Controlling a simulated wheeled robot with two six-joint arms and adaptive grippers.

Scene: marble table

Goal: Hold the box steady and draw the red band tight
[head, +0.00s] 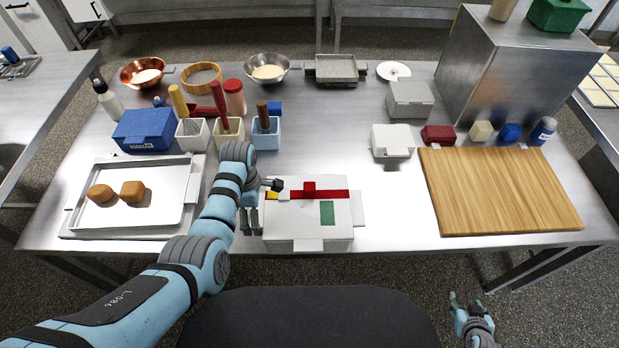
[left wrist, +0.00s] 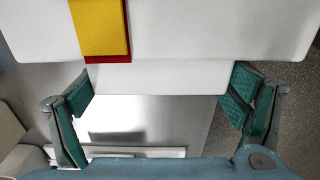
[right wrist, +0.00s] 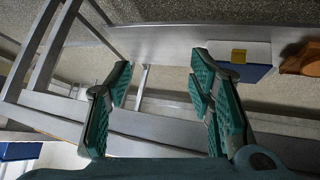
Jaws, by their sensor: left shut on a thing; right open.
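The white box (head: 308,232) stands at the table's front edge, lid closed, with a green patch on top. The red band (head: 333,194) lies across its lid with a raised red piece in the middle. A yellow tab (head: 271,196) is at the band's left end; it shows in the left wrist view (left wrist: 101,28) over red. My left gripper (left wrist: 160,88) is shut on the white side ledge (left wrist: 155,77) of the box, one finger at each end. The arm partly hides this in the head view. My right gripper (head: 465,306) is open and empty, low in front of the table.
A metal tray with two brown pieces (head: 184,210) lies left of the box, a wooden board (head: 500,190) to the right. Bins, bowls and bottles stand behind. A white container (head: 391,141) is behind the box. Table space between box and board is clear.

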